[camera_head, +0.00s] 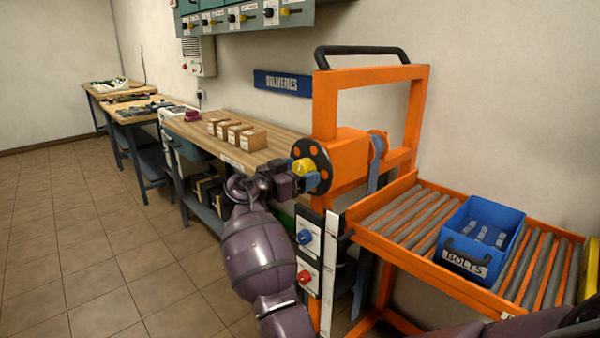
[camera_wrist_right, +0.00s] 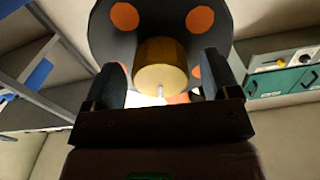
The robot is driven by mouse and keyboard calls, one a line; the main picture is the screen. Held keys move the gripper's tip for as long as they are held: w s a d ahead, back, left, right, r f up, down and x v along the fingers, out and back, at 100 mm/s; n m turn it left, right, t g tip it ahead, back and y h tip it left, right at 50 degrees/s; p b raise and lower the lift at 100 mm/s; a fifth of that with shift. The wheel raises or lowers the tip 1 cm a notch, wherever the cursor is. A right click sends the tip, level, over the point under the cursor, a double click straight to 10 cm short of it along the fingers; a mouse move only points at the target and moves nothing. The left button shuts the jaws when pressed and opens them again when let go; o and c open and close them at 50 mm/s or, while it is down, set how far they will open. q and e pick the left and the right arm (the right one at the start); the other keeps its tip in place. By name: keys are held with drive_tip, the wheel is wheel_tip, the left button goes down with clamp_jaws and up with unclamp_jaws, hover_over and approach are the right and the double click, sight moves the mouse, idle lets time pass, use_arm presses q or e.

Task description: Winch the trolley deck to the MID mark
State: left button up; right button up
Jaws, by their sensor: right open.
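The orange trolley (camera_head: 418,110) stands at the right in the head view. Its deck (camera_head: 400,232) has grey rollers and carries a blue bin labelled BOLTS (camera_head: 468,262). A dark winch disc with orange spots (camera_head: 311,155) has a yellow knob (camera_head: 304,167). My right gripper (camera_head: 312,182) is at this knob. In the right wrist view the knob (camera_wrist_right: 162,68) lies between the two open fingers, with gaps visible at its sides. A pale upright strip (camera_head: 336,250) stands by the deck's left corner; I cannot read a MID mark. My left gripper is not in view.
A wooden bench (camera_head: 268,132) with several small boxes (camera_head: 237,133) runs behind my right arm. Panels with a blue knob (camera_head: 305,237) and a red knob (camera_head: 304,277) sit below the winch. The tiled floor (camera_head: 110,250) at the left is clear.

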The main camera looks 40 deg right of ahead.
drive_tip(key=shift+d, duration=0.15)
drive_tip(key=c, duration=0.9)
drive_tip(key=shift+n, duration=0.3)
